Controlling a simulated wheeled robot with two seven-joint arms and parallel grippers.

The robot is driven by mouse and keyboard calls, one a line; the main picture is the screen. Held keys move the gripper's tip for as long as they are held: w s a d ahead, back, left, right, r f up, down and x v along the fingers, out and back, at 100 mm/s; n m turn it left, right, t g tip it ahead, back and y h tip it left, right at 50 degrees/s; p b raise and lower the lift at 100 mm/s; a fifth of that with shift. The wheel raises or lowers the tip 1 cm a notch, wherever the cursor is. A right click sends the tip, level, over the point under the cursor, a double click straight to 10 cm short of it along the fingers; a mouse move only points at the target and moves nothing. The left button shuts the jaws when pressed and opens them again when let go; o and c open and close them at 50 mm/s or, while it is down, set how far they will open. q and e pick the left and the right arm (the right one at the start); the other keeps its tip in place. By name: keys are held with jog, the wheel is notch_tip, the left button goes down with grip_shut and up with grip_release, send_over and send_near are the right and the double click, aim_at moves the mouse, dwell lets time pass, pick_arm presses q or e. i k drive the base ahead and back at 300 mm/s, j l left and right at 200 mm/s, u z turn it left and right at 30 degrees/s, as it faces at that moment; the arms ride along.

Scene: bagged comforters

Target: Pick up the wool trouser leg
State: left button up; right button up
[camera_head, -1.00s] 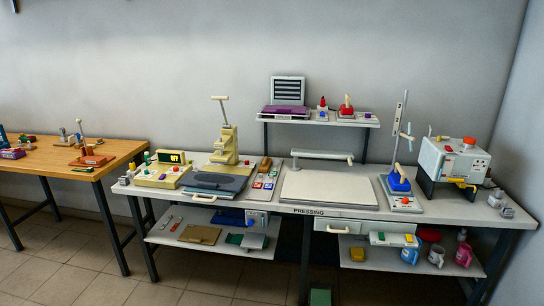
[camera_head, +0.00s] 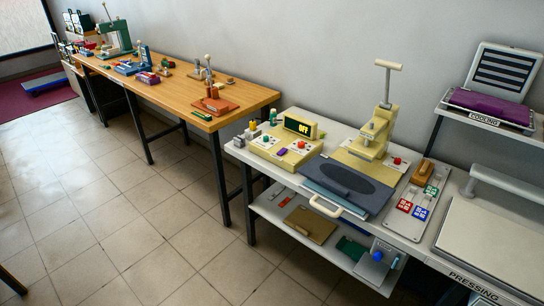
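I cannot make out a wool trouser leg for certain. A flat dark blue-grey piece (camera_head: 348,184) with a darker oval on it lies at the base of the cream press (camera_head: 374,135) on the white bench. I cannot tell whether it is cloth or part of the press. A purple folded item (camera_head: 490,106) lies on the cooling shelf at the upper right. Neither of my grippers is in view.
The white bench (camera_head: 246,153) carries a cream control box (camera_head: 285,146) reading OFF and red and blue tiles (camera_head: 418,204). Its lower shelf holds a tan board (camera_head: 310,224). A wooden table (camera_head: 245,96) with several tools stands left. Tiled floor (camera_head: 120,200) in front is open.

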aim_at(345, 179)
jog(key=i+j+u, duration=0.25)
jog(key=i+u, duration=0.2)
jog(key=i+j+u, duration=0.1)
jog(key=i+u, duration=0.35)
jog(key=i+l+u, duration=0.15)
jog(key=i+u, duration=0.3)
jog(key=i, duration=0.15)
jog(key=i+z, duration=0.25)
jog(key=i, duration=0.2)
jog(key=i+j+z, duration=0.15)
jog(key=i+z, duration=0.15)
jog(key=i, duration=0.15)
jog(key=i+j+z, duration=0.25)
jog(key=i, duration=0.15)
jog(key=z, duration=1.85)
